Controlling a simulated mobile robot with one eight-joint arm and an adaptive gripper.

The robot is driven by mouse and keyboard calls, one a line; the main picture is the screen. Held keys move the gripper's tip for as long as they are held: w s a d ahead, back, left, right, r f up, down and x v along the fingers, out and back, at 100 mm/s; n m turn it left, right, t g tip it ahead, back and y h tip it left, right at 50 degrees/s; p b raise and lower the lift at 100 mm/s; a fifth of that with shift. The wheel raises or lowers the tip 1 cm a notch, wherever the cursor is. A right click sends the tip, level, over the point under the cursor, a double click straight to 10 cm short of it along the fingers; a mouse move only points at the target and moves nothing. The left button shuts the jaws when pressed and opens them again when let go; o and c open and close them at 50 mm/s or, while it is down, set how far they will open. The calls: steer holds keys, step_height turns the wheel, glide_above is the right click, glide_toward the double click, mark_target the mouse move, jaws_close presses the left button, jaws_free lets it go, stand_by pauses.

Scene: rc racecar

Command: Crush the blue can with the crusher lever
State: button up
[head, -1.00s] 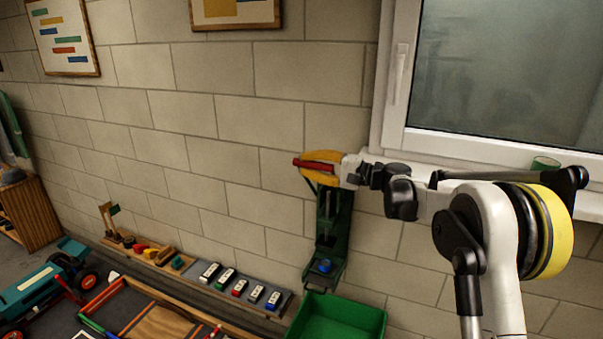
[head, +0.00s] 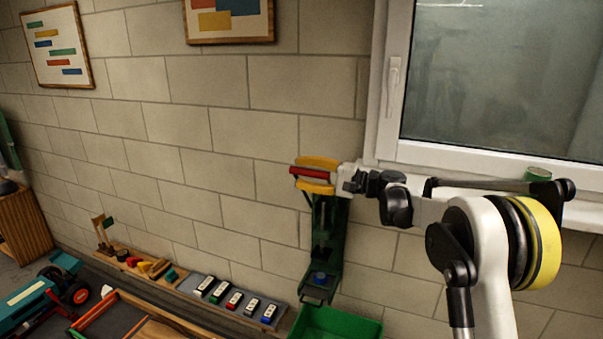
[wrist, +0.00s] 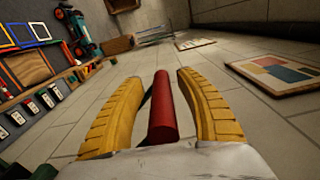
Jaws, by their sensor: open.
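The green can crusher (head: 328,238) is mounted upright on the block wall. The blue can (head: 320,279) stands upright in its lower part and looks uncrushed. The lever's red handle (head: 313,174) is at the top, and it shows in the wrist view (wrist: 163,110) too. My gripper (head: 298,173) has its yellow fingers on both sides of the red handle, one above and one below in the head view. In the wrist view the fingers (wrist: 158,77) are open, with visible gaps to the handle between them.
A green bin (head: 338,326) sits below the crusher. A window with a sill (head: 480,160) is to the right, close to my arm.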

steer(key=v, duration=1.2)
